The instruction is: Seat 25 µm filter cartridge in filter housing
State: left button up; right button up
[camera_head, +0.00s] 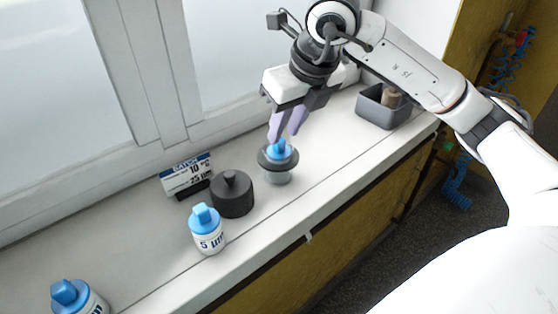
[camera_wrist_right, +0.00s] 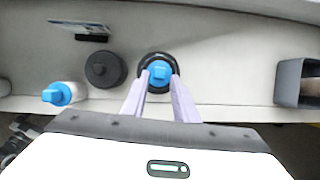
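The filter housing (camera_head: 277,175), a clear cup with a dark collar, stands on the sill in the head view; its dark collar also shows in the right wrist view (camera_wrist_right: 145,62). A cartridge with a blue top (camera_head: 278,149) sits in it, its body and label hidden; the blue top shows in the wrist view (camera_wrist_right: 159,73). My right gripper (camera_head: 285,137) points down over the housing. Its pale fingers are apart, one on each side of the blue top, with a slight gap seemingly visible in the wrist view (camera_wrist_right: 159,78). My left gripper is not in view.
A black knobbed lid (camera_head: 232,195) and a cartridge marked 5 µm (camera_head: 208,233) stand left of the housing. A card reading BATCH, 10 and 25 µm (camera_head: 186,175) leans behind. Another blue-topped cartridge (camera_head: 95,303) is lower left. A grey bin (camera_head: 378,114) holds a brown cylinder.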

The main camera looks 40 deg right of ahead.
aim_at(281, 141)
jog(key=x, duration=0.2)
jog(key=shift+w+f, duration=0.15)
jog(key=shift+f, duration=0.15)
jog(key=shift+w+f, duration=0.15)
jog(key=shift+f, duration=0.2)
jog(key=shift+c, duration=0.6)
grip_shut()
jog(key=shift+r, duration=0.1)
